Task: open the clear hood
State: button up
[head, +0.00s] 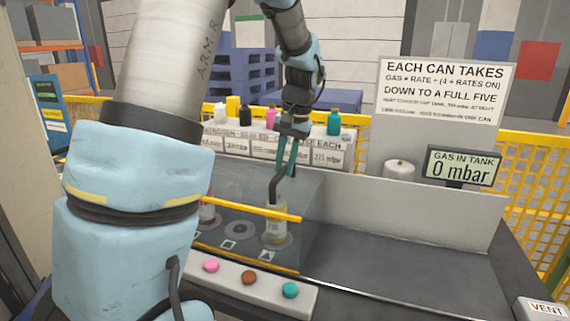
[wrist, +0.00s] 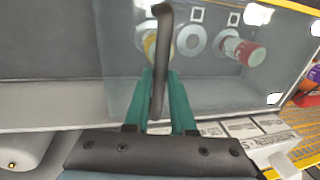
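The clear hood (head: 318,209) is down over the cans, with a yellow bar (head: 235,207) along its front. Its clear wall also shows in the wrist view (wrist: 222,92). My gripper (head: 285,168) is above the hood, teal fingers pointing down. In the wrist view its fingers (wrist: 160,76) lie on both sides of a dark bent bar (wrist: 160,45) and appear shut on it. The bar (head: 281,185) reaches down to near the yellow bar. I cannot tell whether it touches the hood. A yellow-labelled can (head: 275,228) and a red-labelled can (wrist: 243,50) stand under the hood.
Pink, brown and teal buttons (head: 249,278) line the front panel. Several bottles (head: 334,122) stand on the back ledge. A "0 mbar" display (head: 461,170) and a VENT box (head: 542,309) are at right. The dark deck (head: 400,268) right of the hood is clear.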

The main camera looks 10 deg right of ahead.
grip_shut()
dwell(0.9)
